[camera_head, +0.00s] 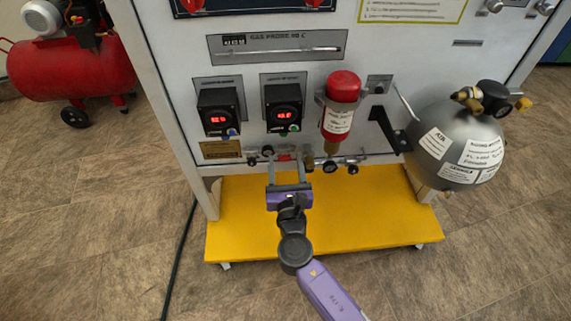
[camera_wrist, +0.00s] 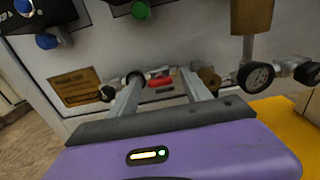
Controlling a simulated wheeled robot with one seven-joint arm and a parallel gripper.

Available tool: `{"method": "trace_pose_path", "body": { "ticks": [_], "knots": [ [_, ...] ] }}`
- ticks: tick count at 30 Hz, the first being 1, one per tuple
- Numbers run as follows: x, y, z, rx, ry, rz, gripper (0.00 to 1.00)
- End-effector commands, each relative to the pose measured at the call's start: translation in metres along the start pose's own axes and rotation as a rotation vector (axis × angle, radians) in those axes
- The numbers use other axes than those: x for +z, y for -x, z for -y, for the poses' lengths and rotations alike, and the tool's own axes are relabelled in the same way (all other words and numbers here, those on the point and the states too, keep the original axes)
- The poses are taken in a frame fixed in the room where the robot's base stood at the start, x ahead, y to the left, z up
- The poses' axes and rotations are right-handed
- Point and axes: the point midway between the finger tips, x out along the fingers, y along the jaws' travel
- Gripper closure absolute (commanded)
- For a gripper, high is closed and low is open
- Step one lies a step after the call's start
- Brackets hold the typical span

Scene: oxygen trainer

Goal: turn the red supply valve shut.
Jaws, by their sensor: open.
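The red supply valve handle (camera_wrist: 160,82) shows in the wrist view as a small red bar on the pipe row, between and beyond my fingers. In the head view a bit of the red handle (camera_head: 284,157) shows just above my gripper (camera_head: 288,165). My gripper also fills the lower wrist view (camera_wrist: 165,95), its two grey fingers open and pointing at the panel on either side of the red handle. I cannot tell whether the fingertips reach past the handle. No contact with the handle is visible.
A dark gauge (camera_wrist: 256,77) and brass fitting (camera_wrist: 208,79) sit right of the fingers. A black knob (camera_wrist: 107,93) is on the left. A red-capped cylinder (camera_head: 341,105) and grey tank (camera_head: 457,145) stand to the right. The yellow base (camera_head: 350,225) lies below.

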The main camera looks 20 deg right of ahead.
Motion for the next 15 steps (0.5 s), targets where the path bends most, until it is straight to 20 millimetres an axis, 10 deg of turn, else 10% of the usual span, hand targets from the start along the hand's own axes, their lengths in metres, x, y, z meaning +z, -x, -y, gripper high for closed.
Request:
{"method": "trace_pose_path", "body": {
  "ticks": [9,15],
  "knots": [
    [-0.0001,0.0004,-0.0001,0.000,0.000,0.000,1.00],
    [-0.0004,0.0006,-0.0001,0.000,-0.008,0.000,1.00]
  ]
}}
